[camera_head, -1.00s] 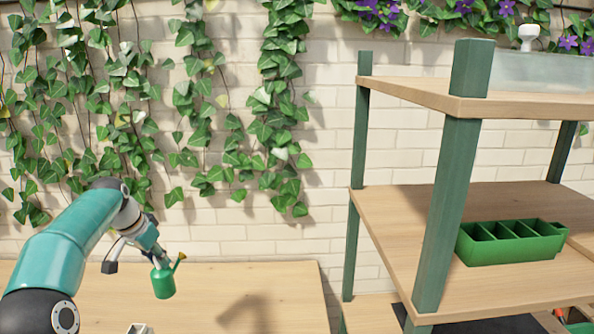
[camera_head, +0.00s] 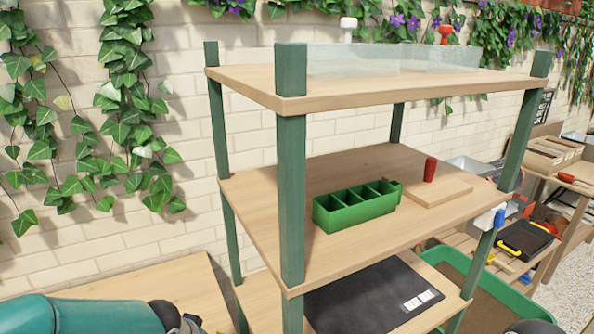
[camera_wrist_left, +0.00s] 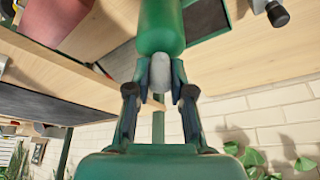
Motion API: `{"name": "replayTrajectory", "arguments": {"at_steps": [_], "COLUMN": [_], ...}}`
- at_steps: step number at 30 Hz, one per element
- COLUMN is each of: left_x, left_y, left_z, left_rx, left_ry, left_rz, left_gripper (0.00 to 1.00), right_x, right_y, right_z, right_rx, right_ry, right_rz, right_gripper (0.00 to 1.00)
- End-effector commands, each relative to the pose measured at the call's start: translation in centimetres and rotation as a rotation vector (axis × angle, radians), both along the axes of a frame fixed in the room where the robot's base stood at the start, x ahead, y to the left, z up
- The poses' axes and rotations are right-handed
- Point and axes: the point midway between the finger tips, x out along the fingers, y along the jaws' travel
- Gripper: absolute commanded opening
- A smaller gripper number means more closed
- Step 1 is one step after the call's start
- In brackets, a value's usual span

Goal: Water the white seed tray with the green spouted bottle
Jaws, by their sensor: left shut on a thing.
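The green spouted bottle (camera_wrist_left: 160,28) shows in the left wrist view, at the top middle. My left gripper (camera_wrist_left: 160,88) is shut on it, with a pale grey part between the fingertips. Its spout is not visible now. I cannot make out a white seed tray in either view. My right gripper is not in view.
A green-posted wooden shelf (camera_head: 255,205) fills the middle. It carries a green compartment tray (camera_head: 352,208), a board with a red-handled tool (camera_head: 430,170) and clear covers (camera_head: 352,60) on top. A black mat (camera_head: 340,290) lies lower. A green bin (camera_head: 500,295) stands at right.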

Motion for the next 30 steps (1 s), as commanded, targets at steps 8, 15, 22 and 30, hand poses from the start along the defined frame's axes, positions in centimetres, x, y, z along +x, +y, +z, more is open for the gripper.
{"name": "replayTrajectory", "arguments": {"at_steps": [8,15,22,30], "left_x": [1.2,1.2,0.6,-3.4], "left_y": [-1.3,-1.2,-0.6,1.4], "left_z": [0.2,0.2,0.0,-1.3], "left_rx": [0.0,0.001,0.001,0.006], "left_ry": [-0.001,-0.001,-0.001,0.001], "left_rz": [0.145,0.182,0.318,0.667], "left_gripper": [0.0,0.0,0.0,0.0], "right_x": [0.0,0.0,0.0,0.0], "right_y": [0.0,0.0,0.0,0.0], "right_z": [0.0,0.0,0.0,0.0], "right_rx": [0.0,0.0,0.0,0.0], "right_ry": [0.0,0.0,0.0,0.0], "right_rz": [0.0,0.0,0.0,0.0], "right_gripper": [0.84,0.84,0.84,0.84]}}
